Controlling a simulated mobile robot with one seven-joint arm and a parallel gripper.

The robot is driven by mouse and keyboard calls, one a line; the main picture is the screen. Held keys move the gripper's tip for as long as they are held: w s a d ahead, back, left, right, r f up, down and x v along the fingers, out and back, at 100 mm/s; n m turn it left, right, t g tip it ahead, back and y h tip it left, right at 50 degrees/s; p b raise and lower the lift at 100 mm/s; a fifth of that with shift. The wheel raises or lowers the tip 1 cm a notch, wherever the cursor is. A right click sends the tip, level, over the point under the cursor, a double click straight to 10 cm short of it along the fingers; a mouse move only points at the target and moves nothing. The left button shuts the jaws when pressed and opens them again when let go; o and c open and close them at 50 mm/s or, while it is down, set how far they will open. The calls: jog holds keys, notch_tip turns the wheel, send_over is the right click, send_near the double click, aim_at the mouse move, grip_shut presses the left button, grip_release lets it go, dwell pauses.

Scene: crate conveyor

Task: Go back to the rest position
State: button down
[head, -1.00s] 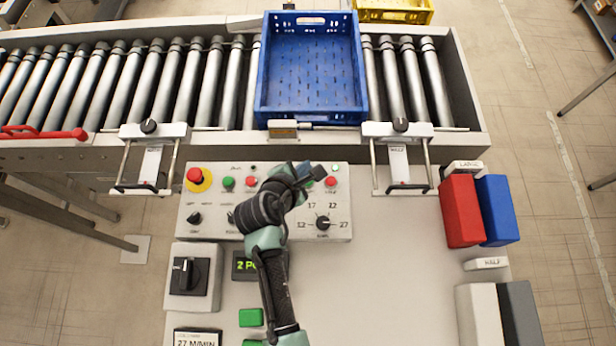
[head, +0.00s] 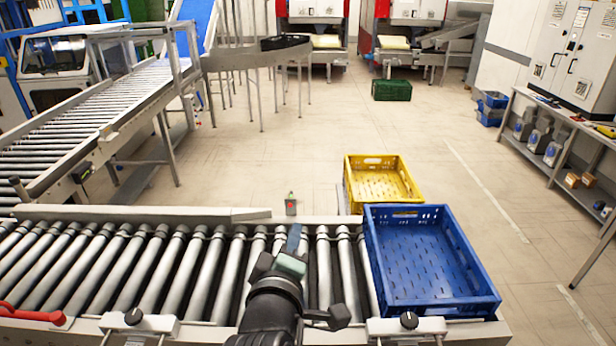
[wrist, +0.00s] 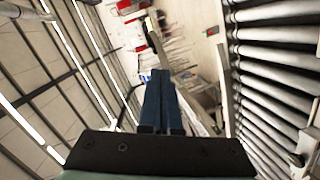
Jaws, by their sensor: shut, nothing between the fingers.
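My gripper (head: 294,240) is in the lower middle of the head view, in front of the conveyor rollers as seen from the camera. It points up and away toward the hall. In the wrist view its two blue fingers (wrist: 162,100) lie together, with nothing between them. My gripper is to the left of the blue crate (head: 425,255) and apart from it. The control panel is out of the head view.
The roller conveyor (head: 130,265) runs across the front, with the empty blue crate at its right. A yellow crate (head: 380,180) stands behind it. A red handle (head: 30,315) is at the left front. A bench (head: 550,130) stands at the right. The floor between is clear.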

notch_tip(320, 180, up, 14)
jog(key=s+d+f+m+t+b, duration=0.1)
jog(key=s+m+t+b, duration=0.1)
jog(key=m+t, duration=0.25)
jog(key=s+r+m+t+b, duration=0.1)
jog(key=s+r+m+t, duration=0.2)
jog(key=s+r, duration=0.4)
jog(key=s+d+r+m+t+y+b, duration=0.1)
jog(key=s+r+m+t, duration=0.3)
jog(key=s+r, duration=0.4)
notch_tip(320, 180, up, 6)
jog(key=shift+s+d+m+y+b, duration=0.2)
jog(key=shift+s+m+y+b, duration=0.15)
jog(key=shift+b, duration=0.15)
